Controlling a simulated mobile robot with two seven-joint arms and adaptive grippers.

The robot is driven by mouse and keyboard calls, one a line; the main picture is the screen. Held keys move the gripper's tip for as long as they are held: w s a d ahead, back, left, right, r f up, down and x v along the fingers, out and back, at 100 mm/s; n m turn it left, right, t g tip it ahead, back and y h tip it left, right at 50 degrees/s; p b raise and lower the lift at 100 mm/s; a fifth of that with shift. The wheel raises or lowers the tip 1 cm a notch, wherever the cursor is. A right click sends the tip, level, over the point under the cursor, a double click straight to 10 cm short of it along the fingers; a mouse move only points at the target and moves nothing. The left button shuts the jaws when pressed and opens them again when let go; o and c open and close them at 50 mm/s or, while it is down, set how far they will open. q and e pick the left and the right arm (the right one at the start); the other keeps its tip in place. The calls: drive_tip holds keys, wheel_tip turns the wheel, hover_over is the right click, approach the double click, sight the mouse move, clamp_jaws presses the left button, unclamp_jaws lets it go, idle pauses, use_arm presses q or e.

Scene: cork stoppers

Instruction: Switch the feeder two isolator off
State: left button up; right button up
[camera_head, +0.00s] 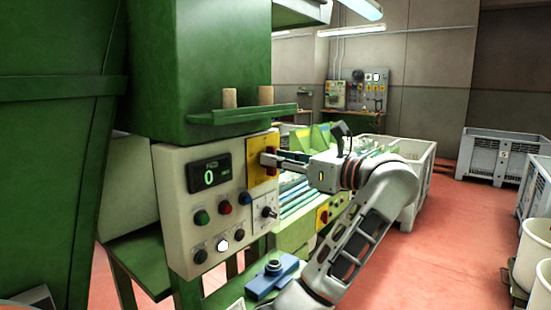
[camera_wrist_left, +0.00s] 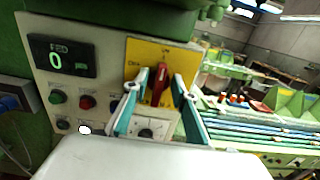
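A red isolator handle (camera_wrist_left: 158,82) stands nearly upright on a yellow plate (camera_wrist_left: 140,52) in the left wrist view. Small lettering reads like OFF at the plate's left and ON at its top; no feeder number is legible. In the head view the yellow plate (camera_head: 258,148) is at the panel's upper right, its handle largely hidden by my gripper. My left gripper (camera_head: 268,158) is at the plate. In the wrist view its teal fingers (camera_wrist_left: 156,84) are open, one either side of the handle, with gaps visible. My right gripper is not in view.
The pale control panel (camera_head: 182,225) carries a display reading 0, several buttons and a rotary switch (camera_head: 265,212). A green shelf (camera_head: 240,115) with two corks juts out above. Another yellow plate with a red knob (camera_head: 323,215) is lower right. Grey bins stand beyond.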

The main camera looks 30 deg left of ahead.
use_arm(q)
drive_tip(key=shift+c, duration=0.2)
clamp_jaws()
